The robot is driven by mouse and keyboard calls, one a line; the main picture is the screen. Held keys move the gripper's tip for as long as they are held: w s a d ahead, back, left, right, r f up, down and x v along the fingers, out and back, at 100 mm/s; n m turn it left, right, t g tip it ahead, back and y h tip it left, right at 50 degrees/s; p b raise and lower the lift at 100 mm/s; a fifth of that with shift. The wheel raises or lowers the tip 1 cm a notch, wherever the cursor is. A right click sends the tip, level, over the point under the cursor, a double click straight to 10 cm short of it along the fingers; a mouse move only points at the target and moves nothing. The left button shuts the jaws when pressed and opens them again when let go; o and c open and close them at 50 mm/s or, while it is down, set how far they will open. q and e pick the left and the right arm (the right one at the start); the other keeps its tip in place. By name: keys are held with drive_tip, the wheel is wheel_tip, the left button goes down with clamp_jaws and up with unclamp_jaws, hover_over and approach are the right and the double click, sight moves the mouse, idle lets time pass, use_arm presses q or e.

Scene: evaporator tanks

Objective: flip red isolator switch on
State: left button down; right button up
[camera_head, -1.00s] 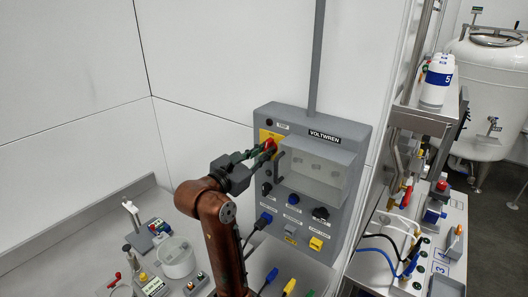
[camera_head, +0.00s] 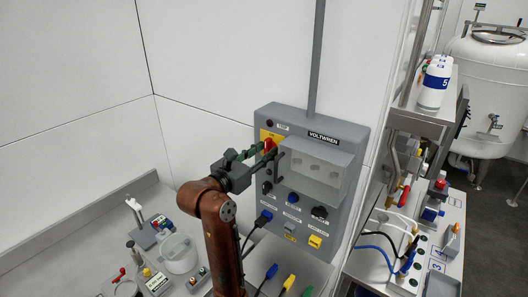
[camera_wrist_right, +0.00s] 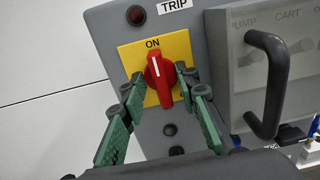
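The red isolator switch (camera_wrist_right: 159,78) is a rotary handle on a yellow plate (camera_wrist_right: 181,48) marked ON at the top. Its white line points up toward ON, with the handle tilted very slightly. In the head view the switch (camera_head: 269,145) is at the upper left of the grey VOLTWREN panel (camera_head: 344,215). My right gripper (camera_wrist_right: 160,80) has its green fingers on either side of the handle. The fingers look open, with yellow plate showing between them and the handle. In the head view the right gripper (camera_head: 268,152) reaches the switch from the left. My left gripper is not in view.
A clear cover box (camera_head: 318,165) with a black handle (camera_wrist_right: 268,85) juts out just right of the switch. Plugs and sockets sit below on the panel. A bench (camera_head: 130,205) with small items is at lower left; a steel rack with a bottle (camera_head: 434,85) stands right.

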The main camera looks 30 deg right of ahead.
drive_tip(key=shift+a, duration=0.1)
drive_tip(key=v, duration=0.7)
drive_tip(key=shift+s+a, duration=0.1)
drive_tip(key=shift+a, duration=0.05)
idle(0.4)
